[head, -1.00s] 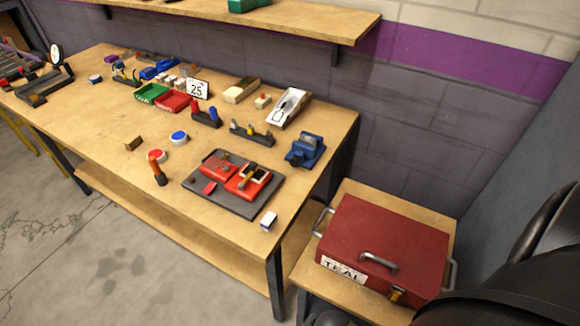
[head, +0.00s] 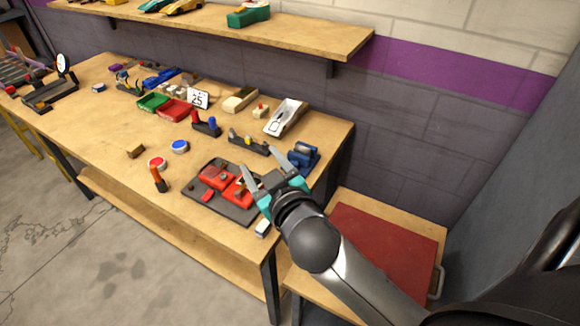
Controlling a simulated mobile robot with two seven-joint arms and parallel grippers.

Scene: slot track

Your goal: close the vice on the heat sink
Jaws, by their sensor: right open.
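The blue vice (head: 304,156) stands near the right end of the workbench, close to the back edge. It is small in the picture, so I cannot make out the gap between its jaws or tell a heat sink in it. My right gripper (head: 260,160) is in front of and to the left of the vice, above the dark mat. Its two fingers are spread apart with nothing between them, and they appear clear of the vice. My left gripper is not in view.
The dark mat (head: 221,205) with red parts lies partly behind my right gripper. A rack of small pieces (head: 249,146) and a white tray (head: 286,117) stand left of the vice.

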